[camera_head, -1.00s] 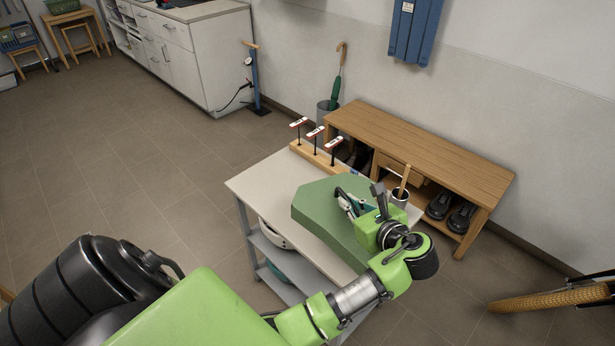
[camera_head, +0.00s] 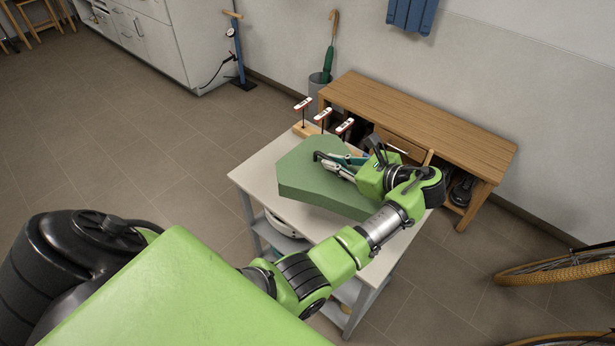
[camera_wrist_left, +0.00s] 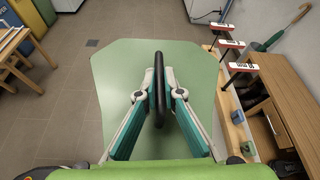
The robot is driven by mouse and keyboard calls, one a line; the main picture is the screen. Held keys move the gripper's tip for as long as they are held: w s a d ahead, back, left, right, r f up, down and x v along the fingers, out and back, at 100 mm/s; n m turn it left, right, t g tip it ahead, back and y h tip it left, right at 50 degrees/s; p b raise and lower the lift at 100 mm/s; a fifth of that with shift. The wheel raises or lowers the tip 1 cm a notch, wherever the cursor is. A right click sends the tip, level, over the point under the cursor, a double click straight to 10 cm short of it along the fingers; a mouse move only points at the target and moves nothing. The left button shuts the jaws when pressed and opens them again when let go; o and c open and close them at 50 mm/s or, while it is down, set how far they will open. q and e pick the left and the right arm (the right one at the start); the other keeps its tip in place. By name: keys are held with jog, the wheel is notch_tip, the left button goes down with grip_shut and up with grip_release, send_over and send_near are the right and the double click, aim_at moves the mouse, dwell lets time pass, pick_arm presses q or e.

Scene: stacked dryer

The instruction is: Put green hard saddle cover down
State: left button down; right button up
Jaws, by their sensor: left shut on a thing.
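The green hard saddle cover (camera_head: 300,168) is a broad, flat green slab with angled corners. It is over the pale top of the cart table (camera_head: 262,185). I cannot tell whether its underside touches the top. My left gripper (camera_head: 330,162) is shut on the dark handle on the cover's upper face. In the left wrist view the cover (camera_wrist_left: 120,70) spreads beneath the gripper (camera_wrist_left: 158,100), and the handle (camera_wrist_left: 158,62) stands between the two teal fingers. The cover looks roughly level. My forearm hides its right part. My right gripper is not in view.
A wooden rack with red-and-white-topped pegs (camera_head: 323,116) stands at the table's back edge. Behind it is a wooden bench (camera_head: 420,125) with shoes below. An umbrella stand (camera_head: 318,88) is beside the bench. A bicycle wheel (camera_head: 560,272) is at right. Bare tabletop shows left and in front.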

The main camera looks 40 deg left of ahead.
aim_at(311, 150)
pick_arm(q)
jog(key=shift+r+x, duration=0.25)
jog(key=shift+x, duration=0.9)
jog(key=x, duration=0.4)
jog(key=w+p+x, duration=0.1)
jog(key=x, duration=0.3)
jog(key=shift+w+f, duration=0.2)
jog(key=shift+w, duration=0.05)
jog(key=a+f, duration=0.1)
jog(key=w+a+f, duration=0.1)
jog(key=f, duration=0.1)
jog(key=a+f+b, duration=0.1)
jog(key=f, duration=0.1)
jog(key=shift+w+a, duration=0.15)
jog(key=shift+a, duration=0.25)
jog(key=f, duration=0.1)
jog(key=f+b, duration=0.1)
jog(key=f, duration=0.1)
jog(key=shift+a, duration=0.3)
jog(key=shift+w+f, duration=0.1)
jog(key=shift+f, duration=0.25)
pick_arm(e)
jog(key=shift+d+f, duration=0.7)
pick_arm(q)
jog(key=c, duration=2.2)
grip_release()
jog(key=shift+d, duration=0.1)
